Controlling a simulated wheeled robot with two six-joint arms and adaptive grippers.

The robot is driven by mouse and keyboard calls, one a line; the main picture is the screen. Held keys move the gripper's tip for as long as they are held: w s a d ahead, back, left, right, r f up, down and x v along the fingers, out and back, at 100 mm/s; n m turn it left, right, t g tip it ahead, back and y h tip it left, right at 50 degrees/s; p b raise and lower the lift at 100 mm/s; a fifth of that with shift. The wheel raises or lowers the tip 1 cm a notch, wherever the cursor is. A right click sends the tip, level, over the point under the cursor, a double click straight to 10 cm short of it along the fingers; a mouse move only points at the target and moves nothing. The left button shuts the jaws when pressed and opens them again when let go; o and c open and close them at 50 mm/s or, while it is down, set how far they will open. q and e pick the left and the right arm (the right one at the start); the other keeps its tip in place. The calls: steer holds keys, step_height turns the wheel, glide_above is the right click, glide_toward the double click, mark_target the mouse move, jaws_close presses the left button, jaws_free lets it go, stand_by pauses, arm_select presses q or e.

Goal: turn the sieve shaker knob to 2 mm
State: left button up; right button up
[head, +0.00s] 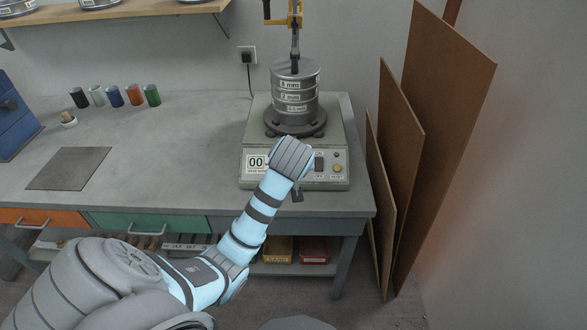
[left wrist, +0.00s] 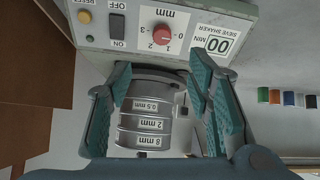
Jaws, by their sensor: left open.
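The sieve shaker (head: 250,130) stands at the right end of the bench, with a stack of sieves (head: 295,85) on its plate. Its front panel (left wrist: 190,18) appears upside down in the left wrist view. The red knob (left wrist: 162,35) sits there inside a mm scale marked 0 to 3; its pointer is too small to read. In the head view my left wrist hides the knob. My left gripper (left wrist: 160,70) is open and empty, with its teal fingers spread. The knob shows beyond the fingertips, between their lines and apart from them. My right gripper is not in view.
The panel also has a 00 display (left wrist: 218,42), an ON switch (left wrist: 117,27) and an orange button (left wrist: 84,17). Brown boards (head: 440,100) lean at the right. Several coloured cups (head: 115,97) and a dark plate (head: 70,168) are at the left. The bench middle is clear.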

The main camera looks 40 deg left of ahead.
arm_select(q)
steer(key=b+x, duration=0.1)
steer(key=x, duration=0.3)
steer(key=b+x, duration=0.1)
steer(key=x, duration=0.3)
steer(key=b+x, duration=0.1)
steer(key=x, duration=0.3)
steer(key=shift+s+a+f, duration=0.15)
steer(key=shift+f, duration=0.2)
steer(key=shift+w+a+f, duration=0.2)
steer(key=shift+w+f, duration=0.1)
steer(key=shift+w, duration=0.1)
steer(key=shift+s, duration=0.1)
steer(key=shift+c, duration=0.7)
jaws_close()
